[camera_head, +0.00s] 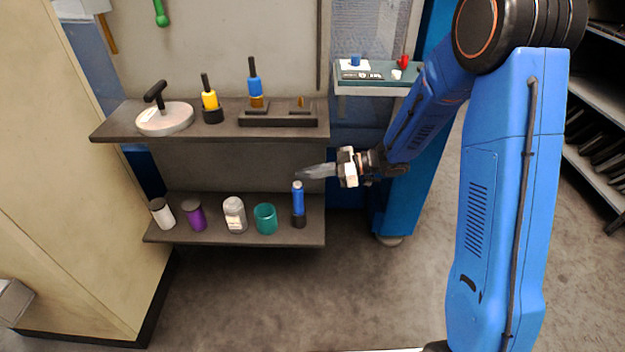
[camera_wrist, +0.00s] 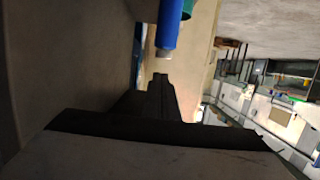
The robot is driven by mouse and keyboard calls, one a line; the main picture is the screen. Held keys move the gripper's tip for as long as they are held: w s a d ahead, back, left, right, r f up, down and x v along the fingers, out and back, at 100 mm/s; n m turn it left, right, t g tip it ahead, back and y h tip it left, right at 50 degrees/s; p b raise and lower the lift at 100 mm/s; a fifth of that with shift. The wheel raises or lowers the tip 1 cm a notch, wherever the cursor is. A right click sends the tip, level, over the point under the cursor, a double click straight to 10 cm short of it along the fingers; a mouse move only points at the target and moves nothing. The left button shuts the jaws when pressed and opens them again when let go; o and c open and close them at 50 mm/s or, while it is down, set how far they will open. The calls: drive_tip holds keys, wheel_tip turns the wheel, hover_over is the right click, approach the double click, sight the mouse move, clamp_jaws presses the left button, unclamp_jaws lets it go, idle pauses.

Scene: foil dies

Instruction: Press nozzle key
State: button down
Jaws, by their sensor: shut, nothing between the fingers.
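I cannot tell any key marked as the nozzle key. A small teal panel (camera_head: 385,76) at the upper right carries a blue knob (camera_head: 355,60), a red knob (camera_head: 404,62), a white knob and a strip of small keys. A blue bottle (camera_head: 298,200) with a pale top and dark base stands upright on the lower shelf; it also shows in the wrist view (camera_wrist: 169,28). My gripper (camera_head: 303,173) is shut and empty, pointing left, its tips just above the bottle's top in the head view. In the wrist view the dark fingertips (camera_wrist: 160,80) appear near that top; contact is unclear.
The lower shelf (camera_head: 160,236) also holds a white jar, a purple jar, a clear jar and a teal cup (camera_head: 265,219). The upper shelf (camera_head: 115,130) holds a round handled press (camera_head: 165,118) and yellow and blue handled tools. Floor in front is clear.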

drive_tip(key=v, duration=1)
drive_tip(key=shift+r, duration=0.4)
